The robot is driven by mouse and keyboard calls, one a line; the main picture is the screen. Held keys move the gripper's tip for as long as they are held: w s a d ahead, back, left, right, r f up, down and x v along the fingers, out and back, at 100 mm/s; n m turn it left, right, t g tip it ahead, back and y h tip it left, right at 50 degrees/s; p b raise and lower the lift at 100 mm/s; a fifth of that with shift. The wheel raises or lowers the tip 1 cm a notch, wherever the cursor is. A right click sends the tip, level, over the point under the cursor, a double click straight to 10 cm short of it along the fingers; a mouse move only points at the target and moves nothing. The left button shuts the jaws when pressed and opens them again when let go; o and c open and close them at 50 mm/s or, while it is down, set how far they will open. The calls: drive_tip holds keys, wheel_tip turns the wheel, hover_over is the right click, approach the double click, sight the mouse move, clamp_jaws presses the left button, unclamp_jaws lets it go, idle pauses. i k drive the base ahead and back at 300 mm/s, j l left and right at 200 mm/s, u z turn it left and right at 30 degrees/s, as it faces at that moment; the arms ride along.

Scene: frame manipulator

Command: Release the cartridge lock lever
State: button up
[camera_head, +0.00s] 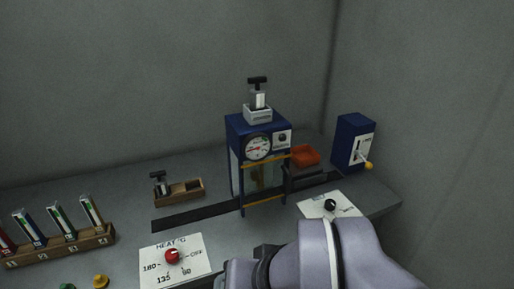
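A blue machine (233,124) with a round dial stands at the middle back of the bench. A grey block (258,115) with a black T-shaped handle (257,80) sits on its top. A blue box (352,127) at the right has a pale plate and a lever with a yellow knob (368,166), which points down to the right. I cannot tell which of these is the cartridge lock lever. My arm fills the bottom centre; my gripper's fingers do not show.
A white heat panel (192,245) with a red knob lies at front left. A wooden rack (62,246) holds several coloured cartridges at far left. A dark strip (192,217) runs along the bench.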

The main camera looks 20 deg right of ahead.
sight(368, 165)
drive_tip(key=z, duration=1.5)
